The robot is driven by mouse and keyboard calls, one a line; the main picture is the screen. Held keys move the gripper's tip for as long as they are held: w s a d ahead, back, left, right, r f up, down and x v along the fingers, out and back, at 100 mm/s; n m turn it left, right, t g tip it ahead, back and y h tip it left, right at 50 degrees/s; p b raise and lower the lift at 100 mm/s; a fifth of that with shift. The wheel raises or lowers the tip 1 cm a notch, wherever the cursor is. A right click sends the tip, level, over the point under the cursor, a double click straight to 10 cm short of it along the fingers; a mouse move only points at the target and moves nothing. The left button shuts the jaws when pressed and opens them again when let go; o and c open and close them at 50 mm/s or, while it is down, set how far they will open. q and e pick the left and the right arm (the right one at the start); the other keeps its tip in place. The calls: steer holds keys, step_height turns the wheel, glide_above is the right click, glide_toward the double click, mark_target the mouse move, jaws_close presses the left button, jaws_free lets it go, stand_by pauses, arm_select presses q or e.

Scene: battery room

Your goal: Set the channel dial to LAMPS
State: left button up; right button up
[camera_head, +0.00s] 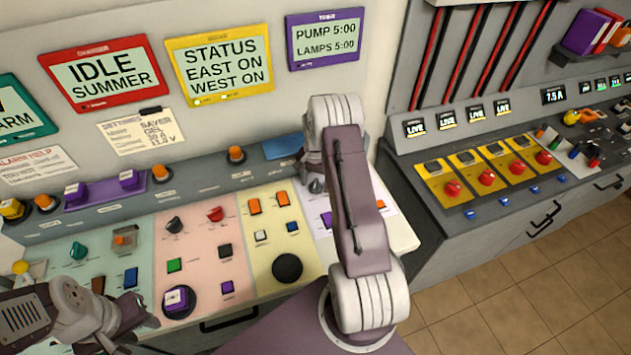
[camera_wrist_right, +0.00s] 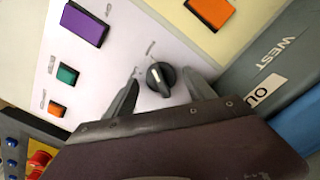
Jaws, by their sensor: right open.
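The channel dial is a dark round knob with a pale pointer line on the lilac panel. In the right wrist view the dial (camera_wrist_right: 160,80) sits between the two dark fingers of my right gripper (camera_wrist_right: 165,77). The gripper is open, with a gap visible on both sides of the knob. The small print around it is too blurred to read. In the head view my right arm covers much of the lilac panel; a dark knob (camera_head: 317,186) shows beside it. The purple-framed screen (camera_head: 326,40) reads PUMP 5:00, LAMPS 5:00. My left gripper (camera_head: 125,318) is low at the left, its fingers unclear.
In the right wrist view a purple switch (camera_wrist_right: 84,26), a green button (camera_wrist_right: 68,75) and an orange button (camera_wrist_right: 57,108) lie left of the dial. An orange switch (camera_wrist_right: 210,12) is above right. A grey ledge (camera_wrist_right: 262,70) borders the panel.

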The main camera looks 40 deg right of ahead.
steer(key=shift+f, duration=0.35)
steer(key=shift+w, duration=0.15)
steer(key=shift+c, duration=1.2)
jaws_close()
steer(key=c, duration=1.1)
jaws_free()
steer(key=shift+n, duration=0.3)
steer(key=n+b, duration=0.1)
steer(key=n, duration=1)
steer(key=shift+n, duration=0.3)
